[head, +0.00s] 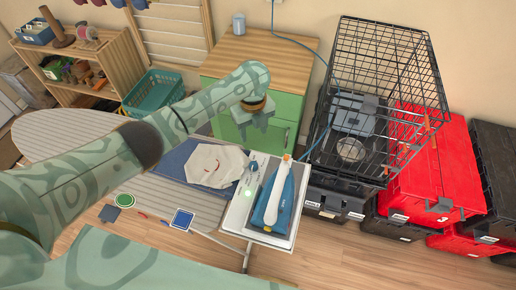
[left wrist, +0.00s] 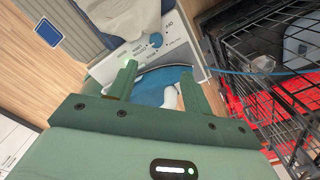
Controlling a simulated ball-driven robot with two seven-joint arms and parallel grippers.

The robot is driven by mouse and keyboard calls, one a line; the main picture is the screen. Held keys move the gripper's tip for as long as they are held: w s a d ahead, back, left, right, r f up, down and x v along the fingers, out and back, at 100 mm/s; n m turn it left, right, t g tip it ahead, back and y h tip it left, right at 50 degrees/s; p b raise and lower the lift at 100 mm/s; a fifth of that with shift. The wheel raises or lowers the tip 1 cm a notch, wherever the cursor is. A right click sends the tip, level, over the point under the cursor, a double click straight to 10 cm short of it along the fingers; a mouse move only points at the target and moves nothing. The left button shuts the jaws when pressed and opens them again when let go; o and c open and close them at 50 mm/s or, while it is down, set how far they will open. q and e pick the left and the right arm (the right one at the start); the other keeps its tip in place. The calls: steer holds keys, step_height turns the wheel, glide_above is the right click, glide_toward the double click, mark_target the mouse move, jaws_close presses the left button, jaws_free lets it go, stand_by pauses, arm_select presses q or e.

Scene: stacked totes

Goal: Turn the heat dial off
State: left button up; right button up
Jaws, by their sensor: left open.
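A blue-and-white iron (head: 278,196) rests on a light grey station (head: 231,219) at the end of the ironing board. The heat dial (left wrist: 156,40) is a small blue knob on the station's white panel in the left wrist view, with printed marks around it. Its setting is too small to read. A green light glows on the panel in the head view. My left gripper (head: 254,125) is open and empty, with its fingers pointing down beyond the station. In the left wrist view the left gripper (left wrist: 158,72) has the blue iron showing between its fingers, apart from the dial.
A folded pale cloth (head: 216,165) lies on the board (head: 60,131) left of the station. A green cabinet (head: 288,108) stands behind. A black wire cage (head: 385,90) and red crates (head: 440,180) stand to the right. A blue cord (head: 322,135) hangs beside the station.

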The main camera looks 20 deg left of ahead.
arm_select(q)
steer(key=b, duration=0.5)
glide_above(253, 164)
step_height(253, 164, down, 11)
steer(key=shift+w+r, duration=0.1)
steer(key=shift+w, duration=0.05)
steer(key=f, duration=0.1)
steer(key=f+b, duration=0.2)
steer(key=f, duration=0.1)
steer(key=shift+s, duration=0.25)
steer(key=shift+w+f, duration=0.1)
steer(key=shift+f, duration=0.3)
arm_select(e)
steer(key=s+f, duration=0.4)
steer(key=f, duration=0.3)
steer(key=shift+s+f, duration=0.3)
arm_select(q)
steer(key=c, duration=1)
arm_select(e)
steer(key=shift+d, duration=0.1)
